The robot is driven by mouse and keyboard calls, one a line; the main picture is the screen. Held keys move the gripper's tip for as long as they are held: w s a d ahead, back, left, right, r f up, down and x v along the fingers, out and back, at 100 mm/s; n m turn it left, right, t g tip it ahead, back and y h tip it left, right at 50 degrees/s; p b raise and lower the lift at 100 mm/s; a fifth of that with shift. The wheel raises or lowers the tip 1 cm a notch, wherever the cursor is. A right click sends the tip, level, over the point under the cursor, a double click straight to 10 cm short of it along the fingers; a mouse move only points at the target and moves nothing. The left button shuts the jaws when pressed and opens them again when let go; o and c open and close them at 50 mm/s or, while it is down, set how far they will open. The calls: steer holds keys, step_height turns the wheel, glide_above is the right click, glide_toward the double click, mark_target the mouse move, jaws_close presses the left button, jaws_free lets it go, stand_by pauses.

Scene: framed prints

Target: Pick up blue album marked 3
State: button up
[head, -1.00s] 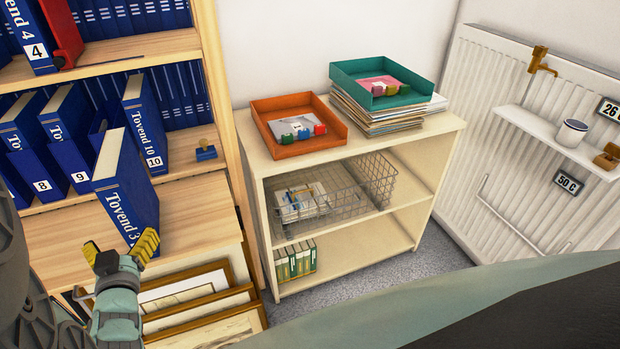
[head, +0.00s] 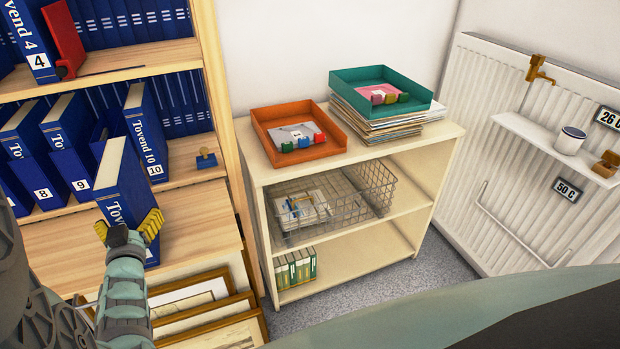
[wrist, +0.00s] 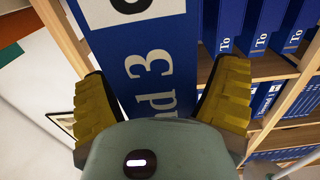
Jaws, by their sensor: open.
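The blue album marked 3 (head: 126,194) stands upright near the front of the wooden shelf in the head view. Its spine reads "Tovend 3", and its lower part is hidden behind my gripper in that view. In the wrist view the spine (wrist: 155,65) shows between my fingers, with part of a white label at the top. My gripper (head: 129,228) is open in front of the spine, with a yellow finger pad on either side of the album. It also shows in the wrist view (wrist: 163,100). I cannot tell whether the pads touch the album.
Blue albums 8 (head: 32,165), 9 (head: 68,150) and 10 (head: 146,132) stand behind on the same shelving. A small stamp (head: 206,158) lies to their right. Framed prints (head: 205,318) lean below. A cream cabinet (head: 350,172) with trays stands to the right.

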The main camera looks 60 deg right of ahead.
steer(key=c, duration=1.3)
steer(key=shift+c, duration=0.4)
steer(key=shift+r, duration=0.15)
